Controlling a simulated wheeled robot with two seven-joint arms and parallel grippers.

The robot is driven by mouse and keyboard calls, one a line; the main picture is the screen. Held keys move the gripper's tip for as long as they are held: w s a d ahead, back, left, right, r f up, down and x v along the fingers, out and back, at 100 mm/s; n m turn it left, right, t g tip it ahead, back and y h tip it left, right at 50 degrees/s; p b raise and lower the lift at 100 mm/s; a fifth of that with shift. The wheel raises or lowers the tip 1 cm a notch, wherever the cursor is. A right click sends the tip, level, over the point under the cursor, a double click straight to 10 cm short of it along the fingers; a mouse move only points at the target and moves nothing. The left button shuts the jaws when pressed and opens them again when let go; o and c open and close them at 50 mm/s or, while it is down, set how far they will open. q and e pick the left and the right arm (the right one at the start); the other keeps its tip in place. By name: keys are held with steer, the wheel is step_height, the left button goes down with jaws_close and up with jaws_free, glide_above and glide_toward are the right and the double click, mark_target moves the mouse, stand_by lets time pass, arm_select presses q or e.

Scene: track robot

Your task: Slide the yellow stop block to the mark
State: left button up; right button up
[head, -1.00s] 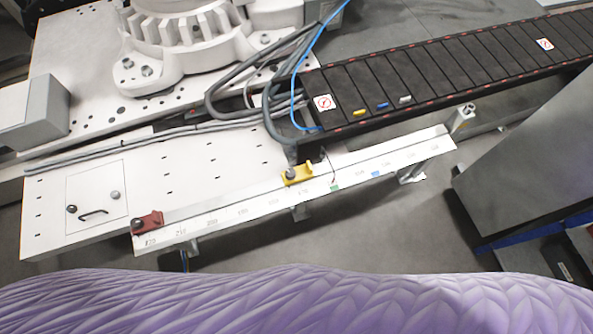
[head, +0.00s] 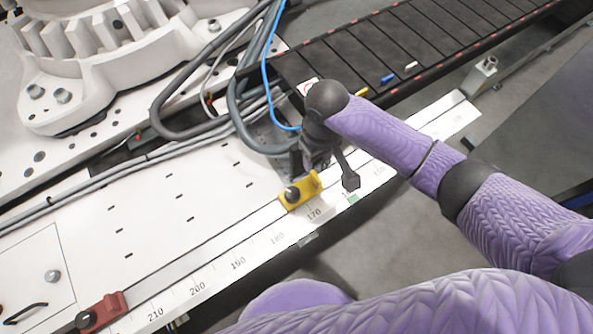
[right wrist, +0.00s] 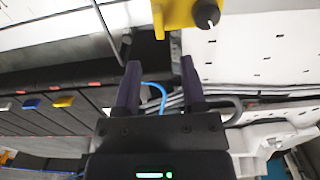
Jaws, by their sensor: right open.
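The yellow stop block (head: 300,192) sits on the rail's scale (head: 235,262), just behind the printed 170, with a dark knob at its left end. A green mark (head: 353,198) lies on the scale to its right. My right gripper (head: 324,172) is over the rail beside the block's right end, open. In the right wrist view the yellow block (right wrist: 182,12) is at the top edge, partly cut off, beyond the open, empty fingers (right wrist: 160,64). I cannot tell whether a finger touches it. My left gripper is not in view.
A red block (head: 102,312) sits on the rail at lower left, near 210. Grey hoses and a blue cable (head: 266,75) hang close behind my right gripper. A black cable track (head: 375,55) runs behind the rail. The scale between the blocks is clear.

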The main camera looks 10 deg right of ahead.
mark_target(317, 176)
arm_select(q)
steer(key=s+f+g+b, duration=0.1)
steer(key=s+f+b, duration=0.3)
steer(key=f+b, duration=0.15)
arm_select(e)
step_height(317, 176, down, 8)
steer(key=shift+s+d+f+b, duration=0.1)
steer(key=shift+s+b, duration=0.05)
steer(key=shift+b, duration=0.2)
steer(key=shift+f+b, duration=0.35)
steer(key=shift+f, duration=0.15)
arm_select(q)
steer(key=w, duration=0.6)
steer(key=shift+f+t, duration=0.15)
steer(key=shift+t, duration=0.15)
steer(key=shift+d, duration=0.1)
arm_select(e)
steer(key=shift+c, duration=0.3)
jaws_close()
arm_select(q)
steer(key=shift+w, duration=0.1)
